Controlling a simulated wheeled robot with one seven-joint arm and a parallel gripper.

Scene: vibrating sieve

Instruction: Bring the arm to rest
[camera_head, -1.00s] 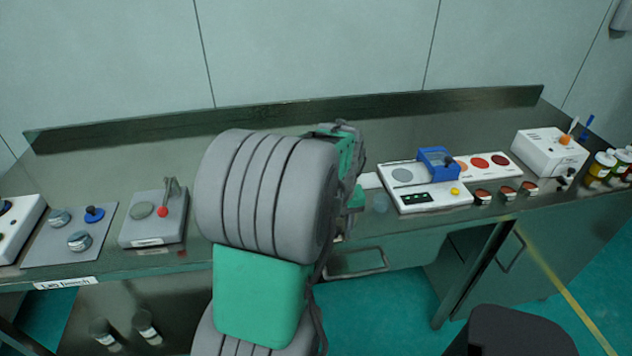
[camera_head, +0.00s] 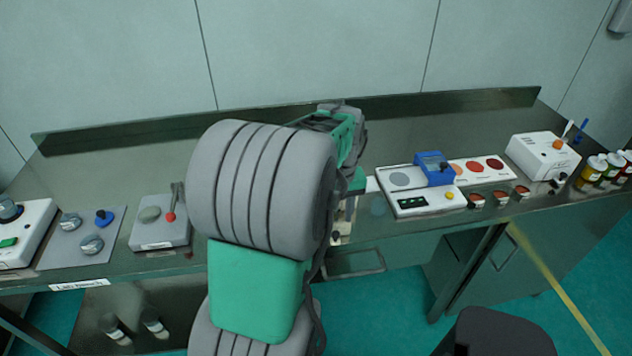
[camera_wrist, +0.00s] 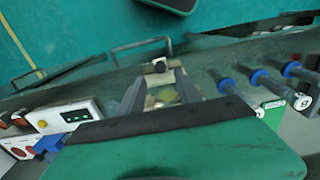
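My gripper (camera_head: 343,236) is mostly hidden behind my grey and green arm in the head view. It is near the front edge of the lab bench (camera_head: 420,133), left of the white device with the blue block. In the wrist view my gripper (camera_wrist: 160,80) shows two grey fingers spread apart. A small dark knob-like thing and a pale round thing show in the gap between them. I cannot tell whether the fingers touch either one.
A white panel (camera_head: 408,204) with a blue block (camera_head: 434,168) stands right of my arm, and a white box (camera_head: 543,157) stands farther right. A grey lever box (camera_head: 158,236) and a knob plate (camera_head: 80,255) are at left. A dark stool (camera_head: 497,333) stands in front.

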